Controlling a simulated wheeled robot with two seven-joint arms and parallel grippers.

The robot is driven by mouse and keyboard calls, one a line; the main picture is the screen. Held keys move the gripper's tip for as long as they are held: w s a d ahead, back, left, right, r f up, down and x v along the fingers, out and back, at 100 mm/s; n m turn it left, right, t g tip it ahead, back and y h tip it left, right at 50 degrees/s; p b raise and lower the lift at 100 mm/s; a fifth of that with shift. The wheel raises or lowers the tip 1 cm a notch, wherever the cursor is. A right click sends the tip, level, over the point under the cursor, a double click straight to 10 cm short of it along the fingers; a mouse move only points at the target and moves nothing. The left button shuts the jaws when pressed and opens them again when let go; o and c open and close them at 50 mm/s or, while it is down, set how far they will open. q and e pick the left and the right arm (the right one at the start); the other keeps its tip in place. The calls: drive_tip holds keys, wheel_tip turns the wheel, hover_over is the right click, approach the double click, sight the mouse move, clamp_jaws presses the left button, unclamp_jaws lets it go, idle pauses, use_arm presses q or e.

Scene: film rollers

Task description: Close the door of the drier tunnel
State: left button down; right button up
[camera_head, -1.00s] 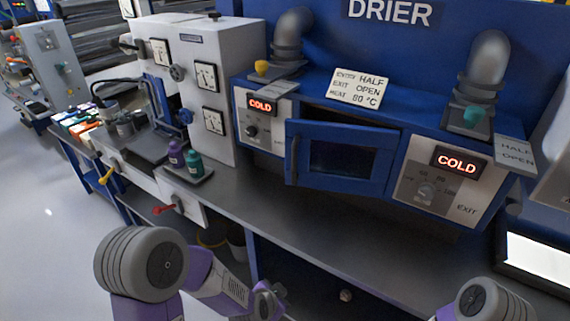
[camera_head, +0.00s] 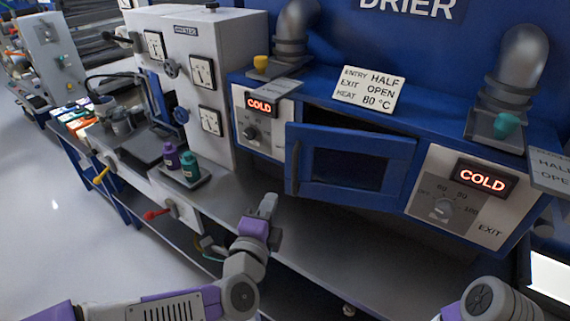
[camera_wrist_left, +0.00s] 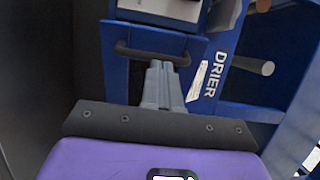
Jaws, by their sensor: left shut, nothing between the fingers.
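The blue drier tunnel door (camera_head: 345,168) stands ajar, with a dark gap above it and a dark window in its middle. Its handle (camera_head: 295,168) is on the door's left edge. The door (camera_wrist_left: 120,70) and its dark handle (camera_wrist_left: 140,52) also show in the left wrist view, just beyond the fingertips. My left gripper (camera_head: 268,203) is shut and empty, in front of and below the door's left edge, apart from it. It shows in the left wrist view (camera_wrist_left: 160,68), pointing toward the handle. My right arm shows at the bottom right; its gripper is out of view.
The entry panel (camera_head: 262,125) and exit panel (camera_head: 462,195) both read COLD. A sign (camera_head: 369,89) stands on the tunnel. A tray (camera_head: 185,180) with purple and green bottles sits to the left. The grey counter (camera_head: 370,250) below the door is clear.

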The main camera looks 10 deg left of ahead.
use_arm(q)
drive_tip(key=p, duration=0.9)
approach(288, 161)
drive_tip(key=w+b, duration=0.1)
drive_tip(key=w, duration=0.4)
drive_tip(key=shift+w+f, duration=0.1)
drive_tip(key=shift+w, duration=0.85)
use_arm(e)
wheel_tip(288, 161, up, 9)
drive_tip(key=shift+f, duration=0.2)
